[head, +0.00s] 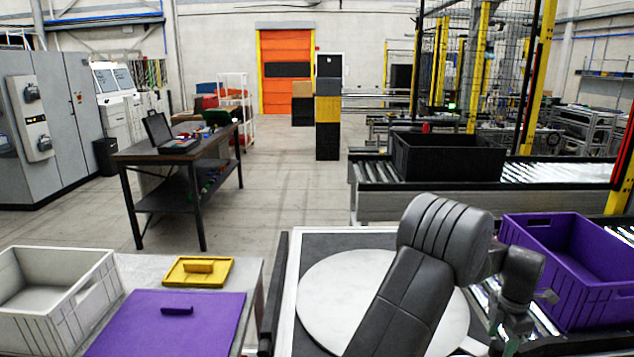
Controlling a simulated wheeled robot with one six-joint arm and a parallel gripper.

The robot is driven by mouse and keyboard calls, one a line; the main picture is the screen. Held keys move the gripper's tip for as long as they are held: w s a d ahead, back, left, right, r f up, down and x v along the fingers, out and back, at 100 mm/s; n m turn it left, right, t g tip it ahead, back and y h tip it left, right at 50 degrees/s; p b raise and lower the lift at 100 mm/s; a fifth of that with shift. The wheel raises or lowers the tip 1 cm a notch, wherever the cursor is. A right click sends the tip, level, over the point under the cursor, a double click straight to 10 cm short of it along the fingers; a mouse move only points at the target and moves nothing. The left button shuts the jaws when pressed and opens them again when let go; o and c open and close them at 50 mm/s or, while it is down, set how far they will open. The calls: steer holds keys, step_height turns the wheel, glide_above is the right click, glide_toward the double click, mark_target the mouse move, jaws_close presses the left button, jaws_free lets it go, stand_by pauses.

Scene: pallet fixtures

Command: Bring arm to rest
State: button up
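My arm rises from the bottom edge right of centre, in front of a round white plate. It bends at a dark grey joint and its wrist hangs down at the right, beside the purple crate (540,297). My gripper (508,346) is low in the picture near the bottom edge, left of that crate. Its fingers are small, dark and partly cut off, so I cannot tell whether they are open or shut. I see nothing clearly held in it.
A table at the lower left bears a grey crate (88,308), a purple lid (205,330) and a yellow lid (222,278). A black crate (450,160) stands on the roller conveyor (550,172). A workbench (150,158) stands farther back. The floor between is clear.

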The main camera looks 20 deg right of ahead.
mark_target(496, 349)
steer(key=shift+f, duration=0.95)
steer(key=shift+s+a+f, duration=0.15)
steer(key=shift+a+f, duration=0.1)
steer(key=shift+a, duration=0.05)
steer(key=shift+s+a+m, duration=0.4)
steer(key=shift+a, duration=0.35)
steer(key=shift+r, duration=0.15)
